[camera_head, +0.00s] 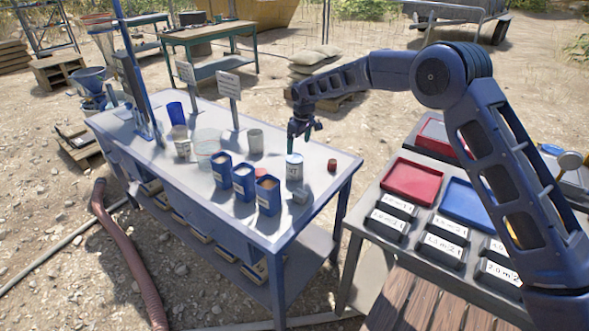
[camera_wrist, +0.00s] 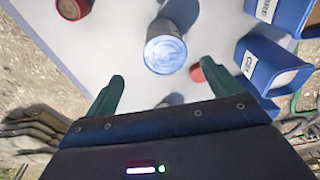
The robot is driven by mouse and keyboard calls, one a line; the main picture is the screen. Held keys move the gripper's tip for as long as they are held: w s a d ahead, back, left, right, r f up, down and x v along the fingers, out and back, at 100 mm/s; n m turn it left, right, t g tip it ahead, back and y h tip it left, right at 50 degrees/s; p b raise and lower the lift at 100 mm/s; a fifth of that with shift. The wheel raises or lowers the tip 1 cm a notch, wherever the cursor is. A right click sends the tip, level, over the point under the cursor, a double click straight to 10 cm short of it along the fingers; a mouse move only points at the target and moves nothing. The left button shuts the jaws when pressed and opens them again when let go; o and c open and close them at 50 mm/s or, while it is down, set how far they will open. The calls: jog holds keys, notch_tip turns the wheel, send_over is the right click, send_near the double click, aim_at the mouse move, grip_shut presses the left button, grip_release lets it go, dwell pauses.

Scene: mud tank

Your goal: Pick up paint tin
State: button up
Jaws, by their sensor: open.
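The paint tin (camera_head: 294,168) stands upright on the blue-framed table, near its right end. It is a small white-and-blue can with a label. In the wrist view the tin (camera_wrist: 165,50) shows its round pale blue lid from above, just beyond and between my fingertips. My gripper (camera_head: 301,130) hangs above the tin, pointing down, with no contact visible. In the wrist view my gripper (camera_wrist: 162,74) has its two green fingers spread apart with nothing between them.
A small red item (camera_head: 332,165) stands right of the tin. Blue bins (camera_head: 244,181) with labels stand in a row to its left, and a small grey block (camera_head: 300,196) lies in front. A sign (camera_head: 229,85) rises behind. A second table holds red trays (camera_head: 411,180).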

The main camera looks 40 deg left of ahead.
aim_at(295, 158)
jog(key=shift+s+a+f, duration=0.1)
jog(key=shift+a+f, duration=0.2)
jog(key=shift+f, duration=1.5)
jog(key=shift+s+a+f, duration=0.15)
jog(key=shift+a+f, duration=0.15)
jog(key=shift+f, duration=1.55)
jog(key=shift+s+a+f, duration=0.1)
jog(key=shift+a+f, duration=0.2)
jog(key=shift+f, duration=1.5)
jog(key=shift+r, duration=0.1)
jog(key=c, duration=1.5)
jog(key=shift+r, duration=0.1)
